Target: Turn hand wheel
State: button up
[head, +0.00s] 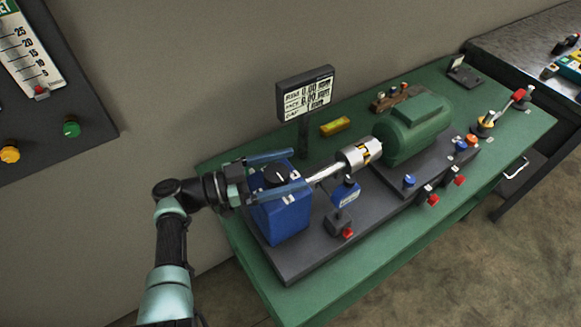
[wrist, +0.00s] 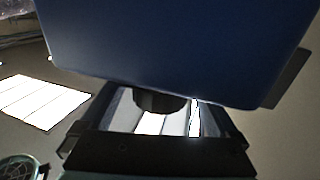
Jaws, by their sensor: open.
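A blue box-shaped unit (head: 281,217) stands at the near left end of the machine, with a dark round knob (head: 274,177) on its top. The knob looks like the hand wheel. My gripper (head: 300,169) reaches in from the left, its two bluish fingers spread wide, one on each side of the knob. I see no finger touching it. In the wrist view, the blue unit (wrist: 175,45) fills the upper part.
A silver shaft coupling (head: 358,156) and green motor (head: 415,130) lie right of the blue unit. A display (head: 305,92) stands behind. A crank with a red handle (head: 519,94) is at the far right. The green bench's front strip (head: 400,255) is clear.

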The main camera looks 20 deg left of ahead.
jog(key=b+v, duration=0.3)
jog(key=v, duration=0.9)
